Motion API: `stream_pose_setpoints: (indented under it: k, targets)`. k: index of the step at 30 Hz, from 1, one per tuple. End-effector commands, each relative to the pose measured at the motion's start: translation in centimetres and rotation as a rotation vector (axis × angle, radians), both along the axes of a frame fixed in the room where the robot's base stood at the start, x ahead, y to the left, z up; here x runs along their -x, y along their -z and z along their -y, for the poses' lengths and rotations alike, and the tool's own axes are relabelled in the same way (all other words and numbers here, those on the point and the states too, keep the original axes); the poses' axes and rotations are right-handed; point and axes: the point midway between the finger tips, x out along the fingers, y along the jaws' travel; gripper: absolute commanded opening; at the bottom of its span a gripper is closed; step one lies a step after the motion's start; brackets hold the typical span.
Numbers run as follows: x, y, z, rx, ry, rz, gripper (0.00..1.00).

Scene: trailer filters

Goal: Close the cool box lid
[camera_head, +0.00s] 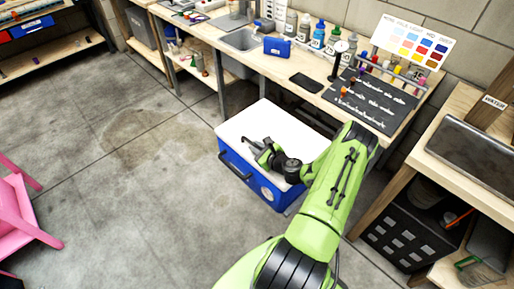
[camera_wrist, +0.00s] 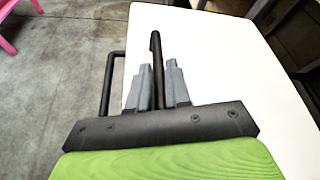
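The cool box (camera_head: 240,178) is a blue box with a white lid (camera_head: 263,118), standing on the floor in the head view. The lid lies over the box top and looks flat; a small gap at its edge cannot be ruled out. A black handle (camera_head: 233,168) sticks out from the box's left side. My gripper (camera_head: 251,145) is low over the lid's left part. In the wrist view, the white lid (camera_wrist: 225,60) fills the middle and right. The grey fingers of my gripper (camera_wrist: 158,85) stand close together with a dark rod between them; whether they grip it is unclear.
A workbench (camera_head: 215,50) with bottles, a sink and a dark mat runs behind the box. A second bench (camera_head: 440,145) with black drawers below stands at right. A pink chair (camera_head: 20,210) is at far left. The concrete floor left of the box is clear.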

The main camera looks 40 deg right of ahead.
Motion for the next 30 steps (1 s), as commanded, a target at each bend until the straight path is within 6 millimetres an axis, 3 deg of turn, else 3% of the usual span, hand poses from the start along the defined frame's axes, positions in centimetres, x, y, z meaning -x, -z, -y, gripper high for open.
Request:
stream_pose_setpoints:
  k: [12, 24, 30]
  targets:
    - [1.0, -0.1, -0.2, -0.005, 0.0, -0.007, 0.23]
    - [11.0, -4.2, -1.1, -0.006, 0.006, -0.009, 0.23]
    - [14.2, -5.3, -1.5, -0.003, 0.002, -0.008, 0.23]
